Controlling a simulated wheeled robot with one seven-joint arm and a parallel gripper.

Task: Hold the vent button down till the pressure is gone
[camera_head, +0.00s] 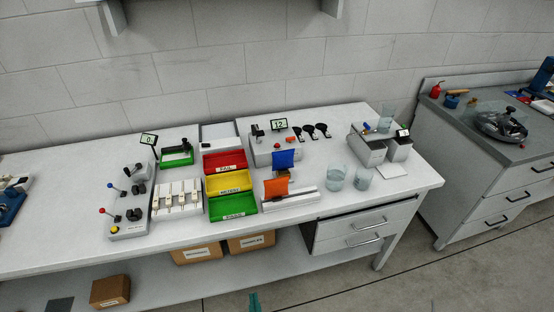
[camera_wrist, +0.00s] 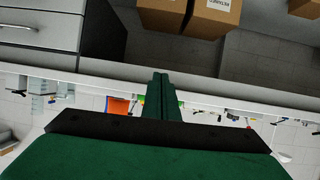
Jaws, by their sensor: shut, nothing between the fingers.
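No button in view can be read as the vent button. A grey box (camera_head: 262,153) on the white bench carries a small display (camera_head: 279,125) that seems to read 12, and a red button (camera_head: 277,146) on its front. At the left, a grey control panel (camera_head: 128,232) has a yellow button (camera_head: 115,229) and red and blue knobbed levers. My gripper (camera_head: 254,300) shows as a green tip at the bottom edge, well below and in front of the bench. In the wrist view its green fingers (camera_wrist: 161,78) are together and empty.
Red, yellow and green trays (camera_head: 229,182), an orange flag (camera_head: 276,188), a blue flag (camera_head: 283,159) and glass beakers (camera_head: 337,176) crowd the bench. Cardboard boxes (camera_head: 251,241) sit on the lower shelf. A second bench (camera_head: 490,160) at the right bears a round metal vessel (camera_head: 500,122).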

